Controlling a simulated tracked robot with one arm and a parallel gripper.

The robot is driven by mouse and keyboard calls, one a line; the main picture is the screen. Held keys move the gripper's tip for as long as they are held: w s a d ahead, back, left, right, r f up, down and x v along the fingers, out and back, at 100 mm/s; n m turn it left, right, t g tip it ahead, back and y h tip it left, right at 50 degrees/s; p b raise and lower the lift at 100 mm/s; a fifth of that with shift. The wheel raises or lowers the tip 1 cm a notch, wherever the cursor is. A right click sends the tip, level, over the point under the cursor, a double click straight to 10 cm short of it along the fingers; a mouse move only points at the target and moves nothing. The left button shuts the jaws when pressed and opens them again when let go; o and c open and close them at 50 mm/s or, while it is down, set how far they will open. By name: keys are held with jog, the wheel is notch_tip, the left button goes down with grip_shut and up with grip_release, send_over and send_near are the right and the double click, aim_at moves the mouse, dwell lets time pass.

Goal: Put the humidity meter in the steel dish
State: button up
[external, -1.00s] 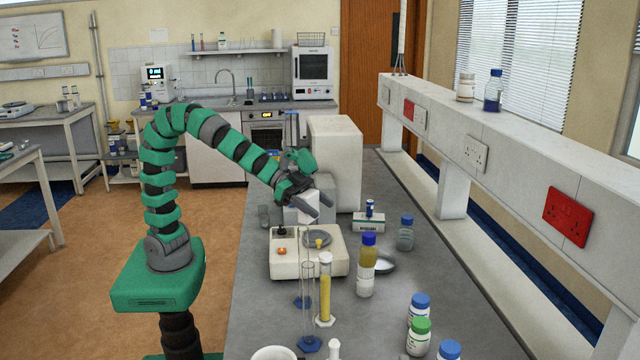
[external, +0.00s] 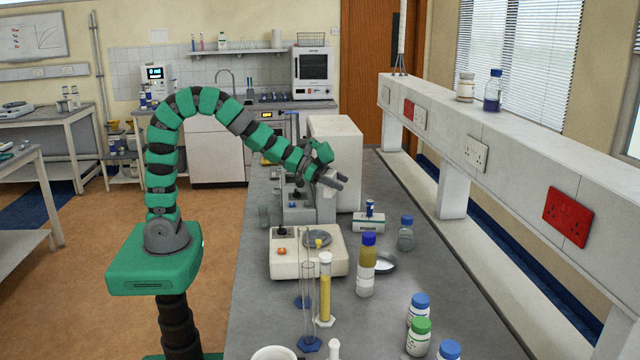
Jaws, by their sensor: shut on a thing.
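My gripper (external: 338,181) is above the bench's far half, its fingers pointing right. It is shut on a pale boxy thing (external: 326,204) that hangs just below the fingers, probably the humidity meter; its face is too small to read. The steel dish (external: 385,264) is a shallow, shiny round dish on the bench, to the right of and nearer than my gripper. A bottle of yellow liquid with a blue cap (external: 366,268) partly hides the dish's left side. My gripper is apart from the dish.
A cream instrument with a round grey plate (external: 283,262) stands between my arm and the dish. Glass cylinders (external: 325,290) stand in front of it. A large white block (external: 347,150) stands behind my gripper.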

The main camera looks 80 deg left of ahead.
jog(key=a+p, duration=0.1)
jog(key=a, duration=0.5)
jog(key=m+g+h+b, duration=0.3)
jog(key=m+h+b, duration=0.2)
jog(key=b, duration=1)
send_over(386, 267)
jog(key=shift+f, duration=10.75)
jog(key=o, duration=1)
jog(key=shift+p, duration=0.3)
